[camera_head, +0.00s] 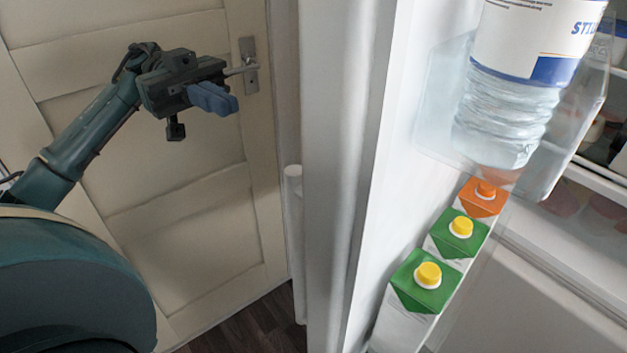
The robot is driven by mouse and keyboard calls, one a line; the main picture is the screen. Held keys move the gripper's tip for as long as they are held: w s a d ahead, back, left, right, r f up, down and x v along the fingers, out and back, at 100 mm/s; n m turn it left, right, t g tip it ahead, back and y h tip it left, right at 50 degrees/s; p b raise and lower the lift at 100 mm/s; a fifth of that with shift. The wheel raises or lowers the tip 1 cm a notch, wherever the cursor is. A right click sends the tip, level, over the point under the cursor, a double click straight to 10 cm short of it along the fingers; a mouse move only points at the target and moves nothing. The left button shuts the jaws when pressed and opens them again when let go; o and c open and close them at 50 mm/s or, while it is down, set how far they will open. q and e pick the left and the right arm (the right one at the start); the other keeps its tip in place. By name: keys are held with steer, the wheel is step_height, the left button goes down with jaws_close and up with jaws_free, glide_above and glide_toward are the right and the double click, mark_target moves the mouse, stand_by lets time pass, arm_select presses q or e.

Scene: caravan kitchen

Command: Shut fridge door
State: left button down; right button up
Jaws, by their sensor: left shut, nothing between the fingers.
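The fridge door (345,130) stands open, seen nearly edge-on in the middle of the head view. Its inner side faces right, with shelves holding a large water bottle (510,110) and several cartons, one orange-topped (483,197) and two green-topped (427,283). The fridge interior (570,225) shows at the right edge, partly cut off. My left gripper (228,103) is shut and empty, raised to the left of the fridge door and apart from it, on its outer side. My right gripper is not in view.
A cream panelled room door (120,160) with a metal handle (249,66) stands behind my left gripper. A white vertical bar (294,230) runs along the fridge door's outer side. A strip of dark wood floor (262,325) shows below.

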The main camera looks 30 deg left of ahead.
arm_select(q)
step_height(320, 180, down, 2)
glide_toward(304, 163)
steer(key=d+f, duration=0.1)
steer(key=d, duration=0.1)
steer(key=w+d+f, duration=0.1)
steer(key=d, duration=0.1)
steer(key=w+d+f, duration=0.1)
steer(key=d+f, duration=0.1)
steer(key=shift+w+d, duration=0.25)
steer(key=shift+d, duration=0.1)
steer(key=shift+d, duration=0.1)
